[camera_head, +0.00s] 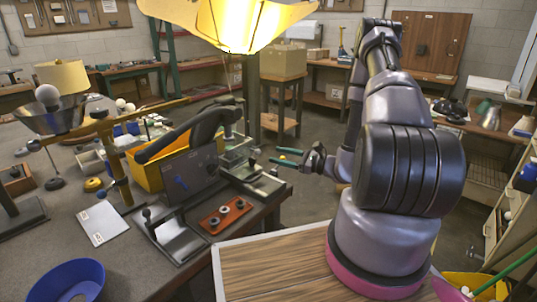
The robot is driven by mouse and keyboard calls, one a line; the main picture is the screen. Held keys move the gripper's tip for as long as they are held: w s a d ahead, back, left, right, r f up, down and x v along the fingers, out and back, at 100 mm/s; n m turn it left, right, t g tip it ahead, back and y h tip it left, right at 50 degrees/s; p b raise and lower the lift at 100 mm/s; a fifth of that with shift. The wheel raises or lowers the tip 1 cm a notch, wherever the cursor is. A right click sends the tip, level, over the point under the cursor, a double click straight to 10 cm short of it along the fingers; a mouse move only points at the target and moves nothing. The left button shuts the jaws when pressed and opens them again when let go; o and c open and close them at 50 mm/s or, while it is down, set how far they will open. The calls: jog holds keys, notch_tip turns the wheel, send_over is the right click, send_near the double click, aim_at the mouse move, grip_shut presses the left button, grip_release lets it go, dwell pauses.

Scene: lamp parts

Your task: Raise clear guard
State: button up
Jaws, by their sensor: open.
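A bench machine with a black curved arm (195,132) stands on the workbench left of centre. A grey, flat upright panel (185,172) sits below this arm, in front of a yellow bin. I cannot make out for sure which part is the clear guard; any see-through sheet is too faint to tell from the machine. My gripper (287,157) is to the right of the machine, just past the bench edge. Its two teal-tipped fingers point left and are apart, with nothing between them. It appears clear of the machine.
A glowing yellow lampshade (240,22) hangs at the top centre. A brass stand (112,150) rises left of the machine. A red-brown block (227,214) with dark knobs and a blue bowl (68,283) lie on the bench. Open floor shows behind my gripper.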

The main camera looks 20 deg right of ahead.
aim_at(258, 152)
jog(key=shift+m+t+h, duration=0.4)
jog(key=shift+m+t, duration=0.1)
jog(key=shift+m, duration=0.1)
jog(key=x, duration=0.3)
jog(key=f+x, duration=0.1)
jog(key=x, duration=0.5)
jog(key=shift+w+f, duration=0.35)
jog(key=shift+w, duration=0.1)
grip_shut()
dwell(0.5)
